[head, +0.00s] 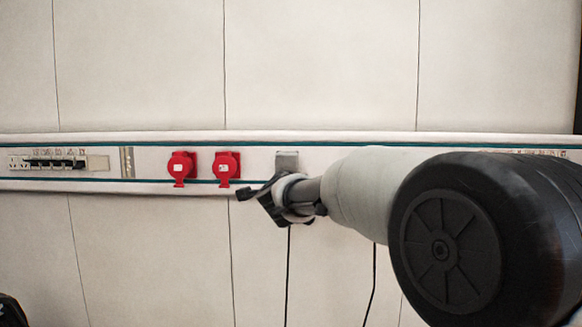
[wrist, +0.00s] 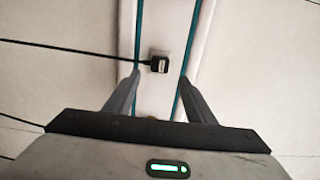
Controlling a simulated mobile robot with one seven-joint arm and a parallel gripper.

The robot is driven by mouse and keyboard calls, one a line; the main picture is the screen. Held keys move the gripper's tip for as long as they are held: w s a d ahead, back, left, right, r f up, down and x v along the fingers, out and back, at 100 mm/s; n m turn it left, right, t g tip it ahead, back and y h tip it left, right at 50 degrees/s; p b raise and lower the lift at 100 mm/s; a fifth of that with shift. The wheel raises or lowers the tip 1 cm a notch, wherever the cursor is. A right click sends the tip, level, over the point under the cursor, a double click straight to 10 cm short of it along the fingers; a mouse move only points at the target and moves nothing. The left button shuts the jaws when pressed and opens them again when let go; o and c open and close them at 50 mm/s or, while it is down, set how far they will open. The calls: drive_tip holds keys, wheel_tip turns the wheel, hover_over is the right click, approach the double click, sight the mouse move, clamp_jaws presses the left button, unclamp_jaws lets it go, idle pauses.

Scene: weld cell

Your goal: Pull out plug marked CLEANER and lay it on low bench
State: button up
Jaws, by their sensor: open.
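A black plug (wrist: 158,66) with a small white label sits in a pale socket plate (wrist: 163,54) on the wall trunking in the wrist view. The label is too small to read, so I cannot tell if it says CLEANER. My gripper (wrist: 160,76) is open, its two fingers apart on either side of the trunking strip, with the plug just beyond the tips and roughly centred between them. In the head view my gripper (head: 258,197) is at the trunking, below the grey socket plate (head: 287,160), and hides the plug. The low bench is not in view.
Two red industrial sockets (head: 204,166) are on the trunking to the left of my gripper. A row of black plugs or switches (head: 55,163) is farther left. Black cords (head: 288,270) hang down the panelled wall; one more (head: 372,275) hangs to the right.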

drive_tip(key=w+p, duration=0.4)
drive_tip(key=w, duration=0.5)
drive_tip(key=shift+c, duration=0.3)
idle(1.1)
clamp_jaws()
drive_tip(key=s+b, duration=0.3)
drive_tip(key=s, duration=0.3)
idle(1.1)
